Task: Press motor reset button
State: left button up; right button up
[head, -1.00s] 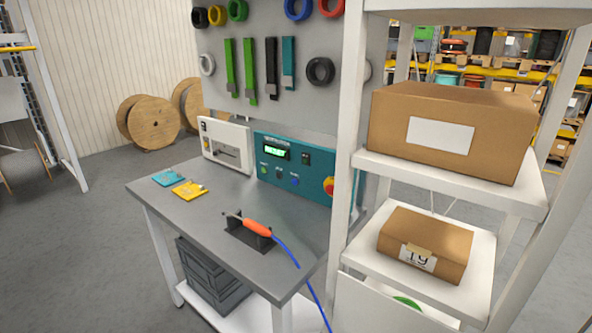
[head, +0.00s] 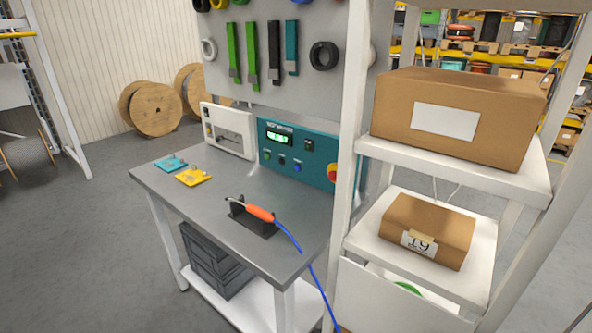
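A teal control panel (head: 300,152) stands at the back of the grey workbench (head: 222,213). It carries a lit green display (head: 278,138), a dark switch (head: 309,145), a small green button (head: 281,159), a dark button or knob and a blue button (head: 297,167). A large red button on yellow (head: 333,173) sits at its right end, partly hidden by the white shelf post. The labels are too small to read, so I cannot tell which button is the motor reset. Neither of my grippers is in view.
An orange-handled tool (head: 261,213) with a blue cable rests on a black stand. A teal board (head: 170,164) and a yellow board (head: 193,177) lie at the left. A white shelf rack (head: 350,150) with a large cardboard box (head: 455,115) and a smaller box (head: 427,230) blocks the right side.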

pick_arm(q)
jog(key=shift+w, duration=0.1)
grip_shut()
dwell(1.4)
